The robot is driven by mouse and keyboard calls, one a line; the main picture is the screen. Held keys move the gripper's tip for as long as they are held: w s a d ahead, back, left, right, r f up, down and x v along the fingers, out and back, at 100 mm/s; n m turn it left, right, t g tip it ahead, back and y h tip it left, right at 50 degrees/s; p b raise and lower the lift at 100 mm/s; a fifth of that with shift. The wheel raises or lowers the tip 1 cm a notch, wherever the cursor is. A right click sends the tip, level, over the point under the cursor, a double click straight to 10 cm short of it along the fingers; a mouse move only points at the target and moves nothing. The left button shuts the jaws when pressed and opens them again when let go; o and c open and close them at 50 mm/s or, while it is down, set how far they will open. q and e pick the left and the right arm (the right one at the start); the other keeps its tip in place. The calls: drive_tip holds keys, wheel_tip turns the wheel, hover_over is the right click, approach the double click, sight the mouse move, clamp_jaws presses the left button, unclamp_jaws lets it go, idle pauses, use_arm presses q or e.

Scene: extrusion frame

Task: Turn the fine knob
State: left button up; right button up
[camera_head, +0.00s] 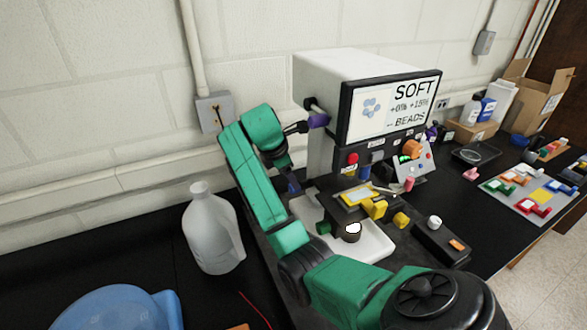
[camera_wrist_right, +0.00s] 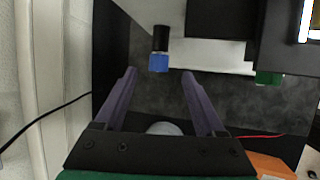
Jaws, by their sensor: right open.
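A blue knob (camera_wrist_right: 158,62) on a black stem sticks out from the side of the white machine (camera_wrist_right: 200,53). No label shows on it, so I cannot tell if it is the fine knob. A green knob (camera_wrist_right: 268,77) is farther right, and a green knob on the machine's left side shows in the head view (camera_head: 323,227). My right gripper (camera_wrist_right: 159,77) is open, with its purple fingertips either side of the blue knob's line and just short of it. In the head view my right gripper (camera_head: 305,152) is beside the machine's left side. My left gripper is out of view.
The machine's screen (camera_head: 390,107) reads SOFT and BEADS. A white jug (camera_head: 212,228) stands left of my arm, with a blue container (camera_head: 118,308) in front. A wall box (camera_head: 214,113) and conduit are behind the gripper. A parts tray (camera_head: 515,195) and cardboard boxes are at right.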

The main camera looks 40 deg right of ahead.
drive_tip(key=b+x, duration=0.1)
drive_tip(key=x, duration=0.1)
drive_tip(key=shift+w+d+f+b, duration=0.25)
drive_tip(key=shift+w+d+b, duration=0.05)
drive_tip(key=shift+d+b, duration=0.05)
drive_tip(key=p+x, duration=0.1)
drive_tip(key=x, duration=0.1)
drive_tip(key=p+x, duration=0.1)
drive_tip(key=x, duration=0.1)
drive_tip(key=shift+s+d+f, duration=0.15)
drive_tip(key=shift+f, duration=0.2)
drive_tip(key=shift+c, duration=0.7)
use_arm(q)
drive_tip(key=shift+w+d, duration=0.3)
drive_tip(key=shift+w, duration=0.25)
use_arm(e)
drive_tip(key=shift+r, duration=0.1)
clamp_jaws()
